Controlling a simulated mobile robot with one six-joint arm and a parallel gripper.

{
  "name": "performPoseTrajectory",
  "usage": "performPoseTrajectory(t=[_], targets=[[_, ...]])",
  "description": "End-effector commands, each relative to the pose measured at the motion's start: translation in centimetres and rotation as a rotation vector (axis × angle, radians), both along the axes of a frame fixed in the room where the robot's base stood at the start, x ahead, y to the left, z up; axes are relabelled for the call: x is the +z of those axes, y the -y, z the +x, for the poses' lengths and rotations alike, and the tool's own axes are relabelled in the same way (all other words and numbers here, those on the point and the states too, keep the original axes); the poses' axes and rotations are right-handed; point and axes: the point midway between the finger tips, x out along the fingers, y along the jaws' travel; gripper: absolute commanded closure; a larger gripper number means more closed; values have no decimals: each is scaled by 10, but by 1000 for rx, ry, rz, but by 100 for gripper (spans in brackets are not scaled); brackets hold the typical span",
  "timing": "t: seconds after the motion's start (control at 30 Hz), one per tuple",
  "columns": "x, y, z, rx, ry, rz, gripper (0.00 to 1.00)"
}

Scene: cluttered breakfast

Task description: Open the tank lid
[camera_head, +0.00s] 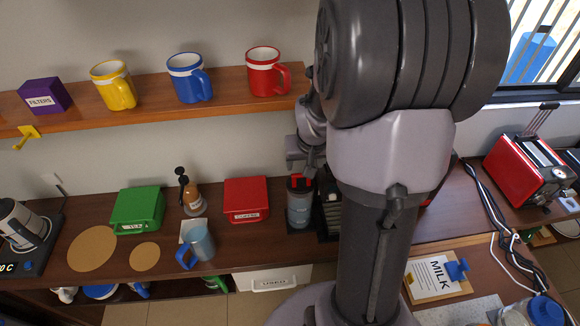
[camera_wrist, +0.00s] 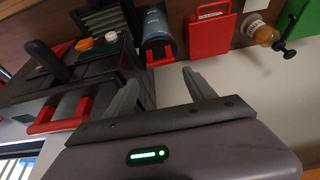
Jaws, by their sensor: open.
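The tank (camera_head: 299,212) is a grey-blue cylinder beside the dark coffee machine (camera_head: 329,215), which is mostly hidden behind my arm. Its lid (camera_head: 300,183) is dark and red and sits on the tank's top. In the wrist view the tank (camera_wrist: 155,22) is at top centre, and the lid's red handle (camera_wrist: 160,61) sticks out towards my fingers. My gripper (camera_wrist: 162,82) is open and empty, with its fingertips near the red handle but apart from it. In the head view my gripper is largely hidden by my arm.
The machine's black top (camera_wrist: 75,75) with red handles is left of my fingers in the wrist view. A red box (camera_head: 246,200), a syrup bottle (camera_head: 194,200) and a green box (camera_head: 138,209) stand left of the tank. The shelf (camera_head: 220,88) with mugs is above.

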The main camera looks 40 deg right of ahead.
Motion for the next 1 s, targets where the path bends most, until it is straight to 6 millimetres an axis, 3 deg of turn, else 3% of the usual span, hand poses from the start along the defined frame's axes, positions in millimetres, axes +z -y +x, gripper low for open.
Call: performPoseTrajectory(t=[0.03,0.2,0.4,0.8,1.0], targets=[[-14,2,4,1,-2,1,36],[-46,9,16,1,-1,0,36],[-72,15,26,2,-1,0,36],[-80,17,29,2,0,-1,36],[-80,17,29,2,0,-1,74]])
